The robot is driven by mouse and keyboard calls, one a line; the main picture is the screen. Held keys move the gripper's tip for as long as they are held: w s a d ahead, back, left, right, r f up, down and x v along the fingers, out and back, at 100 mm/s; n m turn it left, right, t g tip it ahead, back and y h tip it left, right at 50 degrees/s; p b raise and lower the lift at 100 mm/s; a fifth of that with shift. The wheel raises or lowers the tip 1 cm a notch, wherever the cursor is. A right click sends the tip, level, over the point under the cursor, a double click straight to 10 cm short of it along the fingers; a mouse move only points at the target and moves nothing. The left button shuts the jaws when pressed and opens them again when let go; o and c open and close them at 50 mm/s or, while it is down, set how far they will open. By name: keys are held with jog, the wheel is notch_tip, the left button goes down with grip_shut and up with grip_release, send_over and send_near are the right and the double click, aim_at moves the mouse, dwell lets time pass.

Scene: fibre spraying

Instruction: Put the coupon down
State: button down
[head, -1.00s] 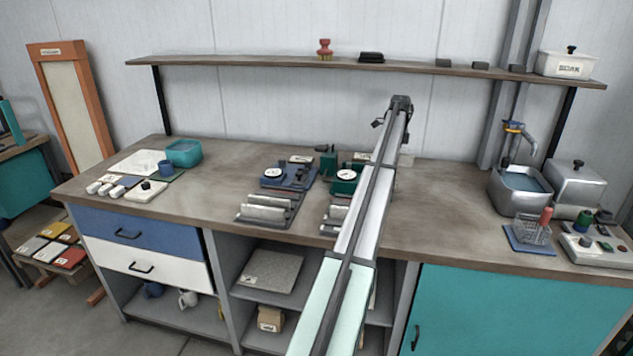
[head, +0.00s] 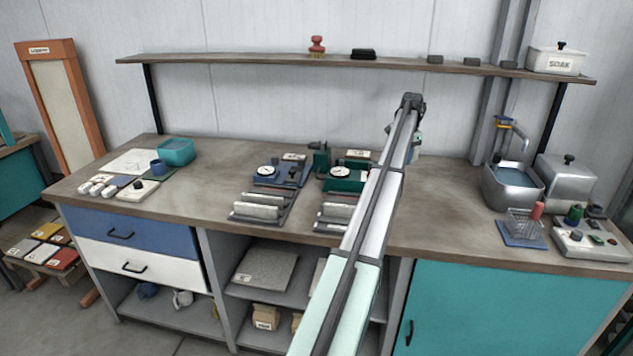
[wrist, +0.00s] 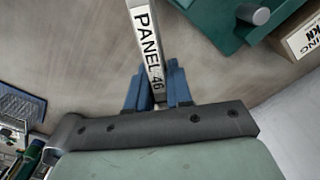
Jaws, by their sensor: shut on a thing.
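In the wrist view, my gripper (wrist: 158,80) has its blue fingers shut on the coupon (wrist: 145,30), a narrow pale strip labelled "PANEL 46". The strip extends beyond the fingertips over the brown bench top. I cannot tell whether it touches the bench. In the head view my arm reaches over the bench, to the right of the green gauge fixture (head: 347,178). The coupon is not visible there, and the gripper is mostly hidden behind the arm.
A teal device (wrist: 225,22) and a labelled block (wrist: 302,40) are close on the right in the wrist view. A wire basket (head: 523,224) and a metal basin (head: 513,187) stand at the right. Bench top between my arm and the basin is clear.

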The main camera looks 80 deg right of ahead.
jog(key=n, duration=0.8)
jog(key=shift+f, duration=5)
jog(key=shift+f, duration=0.15)
jog(key=c, duration=1)
grip_release()
notch_tip(320, 180, up, 12)
jog(key=shift+r, duration=0.15)
